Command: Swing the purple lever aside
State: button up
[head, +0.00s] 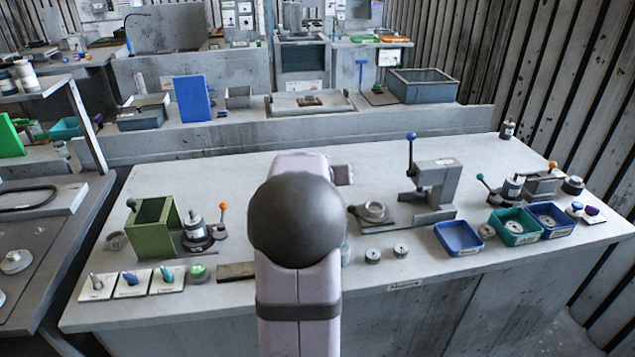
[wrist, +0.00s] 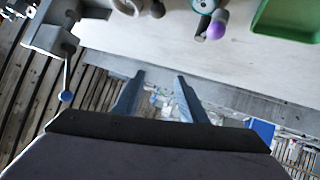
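The purple lever shows in the wrist view as a short lever with a purple ball knob (wrist: 216,30), at the top, right of centre. Its base is partly cut off by the top edge, beside a round fitting (wrist: 203,5). I cannot pick the lever out in the head view, where my arm covers the middle of the bench. My gripper (wrist: 159,78) points past the bench edge in the wrist view. Its two fingers are apart with nothing between them, and the knob is clear of them, up and to the right.
A press with a blue-knobbed lever (head: 411,165) stands right of my arm. A green open box (head: 150,225) stands to the left, near an orange-knobbed lever fixture (head: 197,235). Blue (head: 458,238) and green (head: 515,227) trays lie at the right.

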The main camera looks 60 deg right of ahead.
jog(key=w+d+r+n+p, duration=0.25)
jog(key=d+r+p, duration=0.25)
jog(key=d+p, duration=0.35)
jog(key=w+a+f+n+t+y+p, duration=0.1)
jog(key=w+f+n+t+y+p, duration=0.2)
jog(key=w+n, duration=0.6)
jog(key=s+a+f+n+g+y, duration=0.35)
jog(key=s+a+n+y, duration=0.45)
jog(key=s+a+n, duration=0.5)
jog(key=shift+n+g, duration=0.35)
jog(key=shift+n, duration=0.6)
jog(key=shift+w+d+f+p, duration=0.35)
jog(key=shift+w+f, duration=0.45)
jog(key=shift+f, duration=0.3)
jog(key=shift+w+d+f+p, duration=0.25)
jog(key=shift+w+f+p, duration=0.15)
jog(key=shift+w+f, duration=0.55)
jog(key=shift+w+d+f+p, duration=0.35)
jog(key=shift+w+f, duration=0.3)
jog(key=shift+f, duration=0.55)
jog(key=shift+c, duration=0.3)
grip_shut()
